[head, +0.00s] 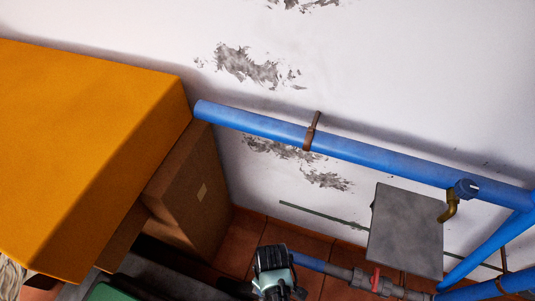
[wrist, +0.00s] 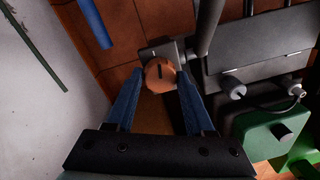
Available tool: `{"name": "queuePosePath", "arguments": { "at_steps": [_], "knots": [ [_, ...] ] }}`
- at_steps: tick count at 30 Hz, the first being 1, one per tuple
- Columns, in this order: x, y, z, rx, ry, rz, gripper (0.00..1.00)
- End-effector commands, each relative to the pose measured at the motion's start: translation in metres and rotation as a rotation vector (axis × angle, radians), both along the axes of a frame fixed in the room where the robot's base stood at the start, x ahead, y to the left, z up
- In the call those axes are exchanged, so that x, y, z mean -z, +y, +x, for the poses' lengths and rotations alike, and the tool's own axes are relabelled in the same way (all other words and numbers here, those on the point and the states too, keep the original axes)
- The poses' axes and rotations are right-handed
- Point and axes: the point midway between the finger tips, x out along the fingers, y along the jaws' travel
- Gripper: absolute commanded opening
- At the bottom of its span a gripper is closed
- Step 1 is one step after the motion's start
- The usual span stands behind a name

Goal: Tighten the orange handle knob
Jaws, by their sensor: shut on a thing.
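The orange knob (wrist: 155,82) shows in the wrist view as a round cap with a dark, roughly upright mark on its face. It sits against a small grey block (wrist: 150,52). My gripper (wrist: 160,76) has its two blue fingers on either side of the knob and is shut on it. In the head view my wrist (head: 272,262) is at the bottom centre. The fingertips and the knob cannot be made out there.
A large orange box (head: 90,130) stands at left beside a brown carton (head: 190,195). Blue pipes (head: 370,155) run along the white wall. A grey panel (head: 405,230) and a red valve handle (head: 376,280) are at right. A green box (wrist: 272,135) is right of my gripper.

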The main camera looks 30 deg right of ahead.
Motion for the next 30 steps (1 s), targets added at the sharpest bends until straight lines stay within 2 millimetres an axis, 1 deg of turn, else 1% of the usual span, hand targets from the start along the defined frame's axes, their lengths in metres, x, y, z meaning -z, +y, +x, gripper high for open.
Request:
{"name": "queuePosePath", "arguments": {
  "at_steps": [1, 7, 30],
  "knots": [
    [-0.0027, 0.0006, -0.0007, 0.032, 0.002, 0.001, 0.00],
    [-0.0036, 0.0008, -0.0004, 0.205, 0.001, 0.002, 0.00],
    [-0.0019, 0.0013, -0.0020, 0.938, 0.002, 0.002, 0.00]
  ]
}}
